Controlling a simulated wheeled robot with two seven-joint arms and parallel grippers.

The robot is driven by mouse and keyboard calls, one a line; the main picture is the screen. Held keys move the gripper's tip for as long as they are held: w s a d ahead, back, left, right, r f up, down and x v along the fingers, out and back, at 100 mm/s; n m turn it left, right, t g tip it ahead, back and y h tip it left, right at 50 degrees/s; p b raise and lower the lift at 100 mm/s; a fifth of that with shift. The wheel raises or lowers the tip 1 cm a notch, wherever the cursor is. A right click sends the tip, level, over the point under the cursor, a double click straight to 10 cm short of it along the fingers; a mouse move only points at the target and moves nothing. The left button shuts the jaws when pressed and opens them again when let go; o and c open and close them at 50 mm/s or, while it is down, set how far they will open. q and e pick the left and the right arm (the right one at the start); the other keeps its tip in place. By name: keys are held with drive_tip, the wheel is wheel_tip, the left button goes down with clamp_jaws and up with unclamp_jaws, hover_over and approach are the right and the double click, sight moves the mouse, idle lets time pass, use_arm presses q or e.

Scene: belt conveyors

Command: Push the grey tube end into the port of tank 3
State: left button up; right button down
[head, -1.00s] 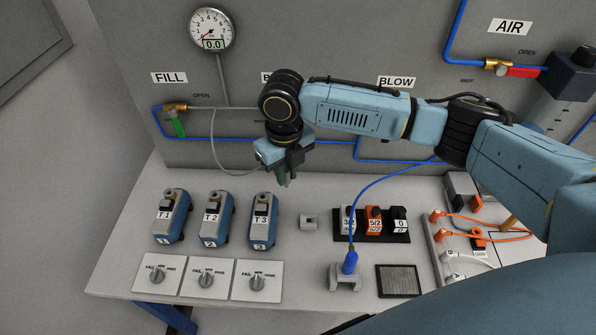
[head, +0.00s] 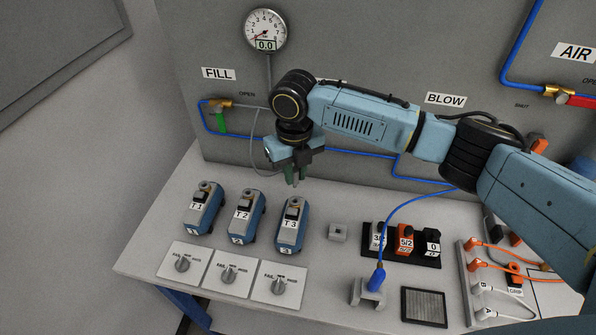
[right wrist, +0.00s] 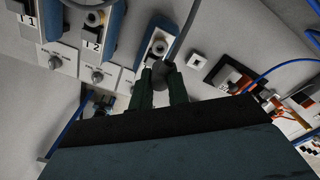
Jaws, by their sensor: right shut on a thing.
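My right gripper (head: 296,180) is shut on the grey tube end (right wrist: 161,74), pointing down. In the head view it is just above and behind the top of tank 3 (head: 290,226), a blue-sided box labelled T3. The thin grey tube (head: 256,150) loops from the fill valve to the gripper. In the right wrist view the tube (right wrist: 184,32) runs up past tank 3 (right wrist: 148,46), and the held end covers part of the tank. I cannot tell whether the end touches the port. My left gripper is out of view.
Tank 1 (head: 203,208) and tank 2 (head: 243,216) stand close to the left. Knob plates (head: 275,284) lie in front. A small grey block (head: 338,232), a valve block (head: 402,243) and a blue-tube holder (head: 369,294) are on the right. The panel rises behind.

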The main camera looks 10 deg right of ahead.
sight(295, 187)
drive_tip(key=shift+f, duration=0.15)
drive_tip(key=shift+f+b, duration=0.85)
drive_tip(key=shift+f, duration=1.2)
drive_tip(key=shift+p, duration=0.55)
drive_tip(key=shift+f, duration=0.5)
drive_tip(key=shift+f, duration=0.35)
idle(0.8)
drive_tip(key=shift+f, duration=0.45)
idle(1.1)
drive_tip(key=c, duration=0.9)
unclamp_jaws()
